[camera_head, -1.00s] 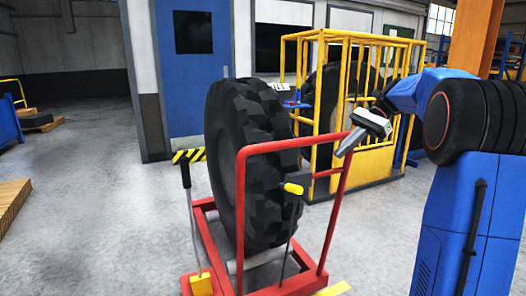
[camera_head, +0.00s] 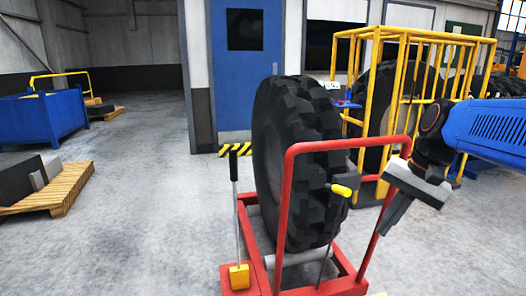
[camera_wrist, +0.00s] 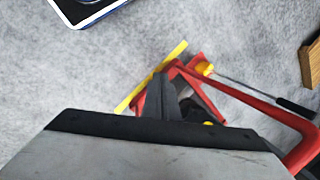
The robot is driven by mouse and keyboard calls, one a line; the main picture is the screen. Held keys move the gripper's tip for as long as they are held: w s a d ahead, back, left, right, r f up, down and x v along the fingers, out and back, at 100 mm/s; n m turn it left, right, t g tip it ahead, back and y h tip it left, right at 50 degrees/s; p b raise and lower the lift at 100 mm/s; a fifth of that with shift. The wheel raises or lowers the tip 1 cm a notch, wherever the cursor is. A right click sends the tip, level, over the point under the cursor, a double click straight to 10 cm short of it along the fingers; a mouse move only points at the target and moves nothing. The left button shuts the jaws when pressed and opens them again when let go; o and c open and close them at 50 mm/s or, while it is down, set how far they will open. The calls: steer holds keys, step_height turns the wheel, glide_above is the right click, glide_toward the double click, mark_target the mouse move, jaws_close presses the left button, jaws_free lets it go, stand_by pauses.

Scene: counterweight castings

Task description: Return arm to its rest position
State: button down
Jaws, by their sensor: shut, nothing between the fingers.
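My gripper (camera_head: 392,212) is at the right of the head view, shut and empty, pointing down beside the right side of the red tyre stand (camera_head: 288,205). My blue arm reaches in from the right edge behind it. In the wrist view, the dark fingers (camera_wrist: 165,100) are together over the grey floor, with part of the red frame (camera_wrist: 240,92) showing behind and to the right of them. I cannot tell whether the gripper touches the frame.
A large black tyre (camera_head: 290,160) stands upright in the red stand. A yellow cage (camera_head: 420,95) is behind it. A blue bin (camera_head: 40,118) and a wooden pallet (camera_head: 58,192) stand at the left. Open floor (camera_head: 150,220) lies between the pallet and the stand.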

steer(key=s+f+n+t+h, duration=0.3)
steer(key=s+f+n, duration=0.4)
steer(key=s+f, duration=0.4)
steer(key=shift+s+d+f+t, duration=0.2)
steer(key=shift+s+f+t, duration=0.1)
steer(key=shift+s, duration=0.55)
